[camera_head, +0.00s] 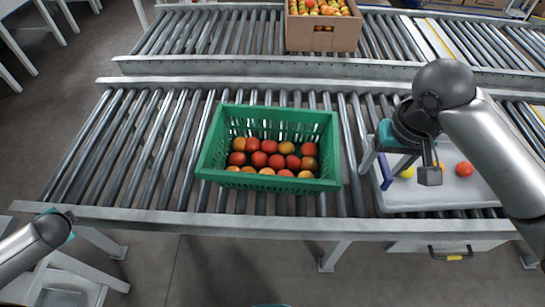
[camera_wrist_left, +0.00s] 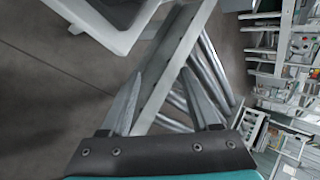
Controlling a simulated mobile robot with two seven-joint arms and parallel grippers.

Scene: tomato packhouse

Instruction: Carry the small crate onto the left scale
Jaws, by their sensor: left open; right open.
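The small crate (camera_head: 325,160) is green, slatted and filled with red and orange tomatoes. It stands upright on the near roller conveyor, in the middle of the head view. My right gripper (camera_head: 408,174) is open to the right of the crate, apart from it, above a pale tray (camera_head: 425,197). My left arm comes in at the lower left of the head view, well away from the crate. In the left wrist view my left gripper (camera_wrist_left: 166,98) is open with nothing between its fingers; a conveyor rail passes behind them. I cannot make out the left scale for certain.
Yellow and red tomatoes (camera_head: 464,169) lie in the pale tray. A cardboard box of tomatoes (camera_head: 323,33) stands on the far conveyor (camera_head: 215,32). The rollers left of the crate (camera_head: 140,150) are clear. White furniture (camera_head: 75,280) stands at the lower left.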

